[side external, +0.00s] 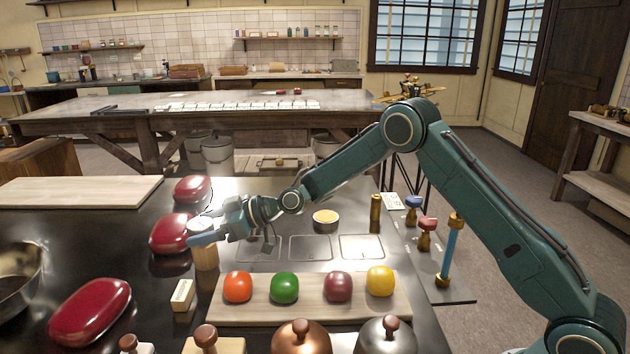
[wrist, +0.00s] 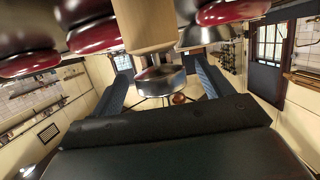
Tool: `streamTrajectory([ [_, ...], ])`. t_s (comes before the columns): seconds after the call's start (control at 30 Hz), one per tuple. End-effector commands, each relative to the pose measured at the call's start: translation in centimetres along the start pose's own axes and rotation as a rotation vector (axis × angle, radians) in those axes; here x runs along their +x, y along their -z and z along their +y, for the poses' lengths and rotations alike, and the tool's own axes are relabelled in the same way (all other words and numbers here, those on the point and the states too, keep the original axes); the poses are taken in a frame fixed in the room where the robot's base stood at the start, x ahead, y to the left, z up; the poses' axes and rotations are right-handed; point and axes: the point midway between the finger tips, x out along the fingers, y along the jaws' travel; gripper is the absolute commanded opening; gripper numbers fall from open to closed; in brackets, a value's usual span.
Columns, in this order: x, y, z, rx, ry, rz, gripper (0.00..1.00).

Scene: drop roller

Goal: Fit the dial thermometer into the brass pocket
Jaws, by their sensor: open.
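The dial thermometer (wrist: 163,80) appears to be the round silver-cased head at the top of an upright pale wooden cylinder (side external: 206,254). The wooden cylinder also shows in the wrist view (wrist: 146,28). My gripper (side external: 203,237) is open around the silver head, one finger on each side. In the wrist view my gripper (wrist: 160,64) shows a gap between its fingers and the head. The stem is hidden. A slim brass cylinder (side external: 376,213) stands upright on the dark table, right of centre, and looks like the brass pocket. Its opening is too small to make out.
Red lidded dishes (side external: 171,233) lie close behind and left of my gripper. A yellow-filled tin (side external: 326,218) stands midway. Valves (side external: 427,235) and a blue tube (side external: 452,252) stand right.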

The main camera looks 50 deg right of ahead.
Motion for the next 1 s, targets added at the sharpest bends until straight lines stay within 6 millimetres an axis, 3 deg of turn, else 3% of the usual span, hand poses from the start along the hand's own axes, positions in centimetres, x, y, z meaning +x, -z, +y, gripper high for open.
streamTrajectory([
  [0.3, 2.9, 0.0, -0.1, 0.000, 0.001, -0.001, 0.79],
  [0.87, 3.2, 0.1, 0.0, 0.001, -0.001, 0.000, 0.79],
  [0.9, 3.2, 0.1, 0.0, 0.001, -0.001, 0.000, 0.77],
  [1.0, 3.1, 0.1, 0.0, 0.001, -0.001, 0.000, 0.57],
])
